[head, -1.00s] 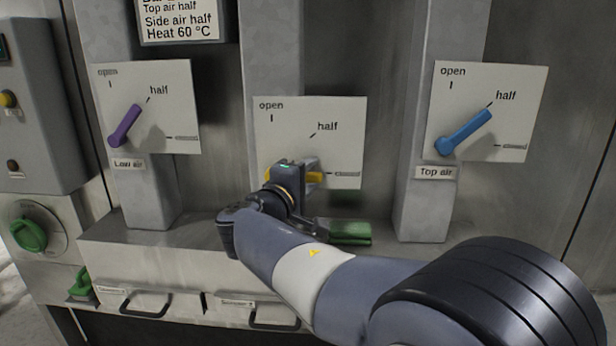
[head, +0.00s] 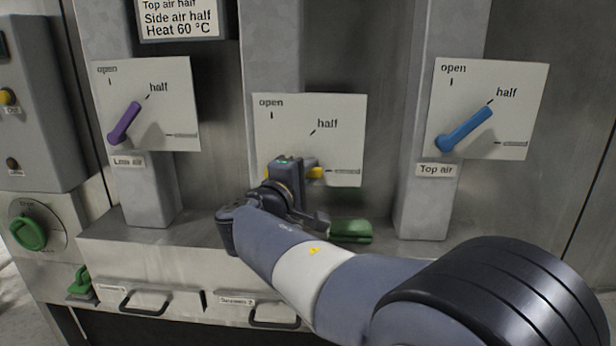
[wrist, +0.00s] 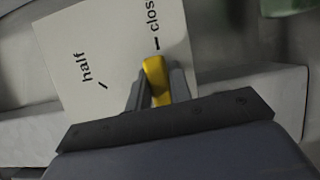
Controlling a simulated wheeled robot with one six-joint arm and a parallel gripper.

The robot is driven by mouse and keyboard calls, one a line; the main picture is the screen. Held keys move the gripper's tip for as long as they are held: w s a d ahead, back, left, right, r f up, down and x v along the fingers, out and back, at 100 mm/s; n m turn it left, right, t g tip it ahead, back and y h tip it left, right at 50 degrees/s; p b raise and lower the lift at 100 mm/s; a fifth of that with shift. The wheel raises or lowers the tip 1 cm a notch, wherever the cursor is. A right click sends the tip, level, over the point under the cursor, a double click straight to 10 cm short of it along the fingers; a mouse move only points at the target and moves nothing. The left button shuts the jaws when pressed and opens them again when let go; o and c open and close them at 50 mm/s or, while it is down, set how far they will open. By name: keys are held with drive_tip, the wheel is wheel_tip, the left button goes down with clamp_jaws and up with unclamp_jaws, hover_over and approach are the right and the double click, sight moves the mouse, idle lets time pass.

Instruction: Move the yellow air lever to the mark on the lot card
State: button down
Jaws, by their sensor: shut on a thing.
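The yellow air lever (head: 315,173) is on the middle white plate (head: 340,110), which is marked open, half and closed. It points right, near the closed mark. My gripper (head: 297,173) is at the lever and hides much of it in the head view. In the wrist view the lever (wrist: 157,78) sits between my gripper's fingers (wrist: 157,88), which are shut on it, with its end near the closed mark. The lot card (head: 180,18) at the top reads "Top air half", "Side air half" and "Heat 60 °C"; its top line is cut off.
A purple lever (head: 124,123) marked Low air is on the left plate, pointing to half. A blue lever (head: 466,130) marked Top air is on the right plate, also pointing to half. A green object (head: 350,231) lies on the ledge beside my arm. Drawer handles (head: 145,303) stick out below.

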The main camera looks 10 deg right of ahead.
drive_tip(key=shift+a+r+n+t+h+b, duration=0.25)
drive_tip(key=shift+r+n+b, duration=0.3)
drive_tip(key=shift+n, duration=0.45)
drive_tip(key=shift+r+n+t+h+b, duration=0.15)
drive_tip(key=shift+r+n+t+b, duration=0.35)
drive_tip(key=shift+n, duration=0.5)
drive_tip(key=shift+r, duration=0.1)
drive_tip(key=c, duration=1.3)
unclamp_jaws()
drive_tip(key=shift+b+v, duration=1.4)
drive_tip(key=shift+v, duration=4)
drive_tip(key=shift+c, duration=0.2)
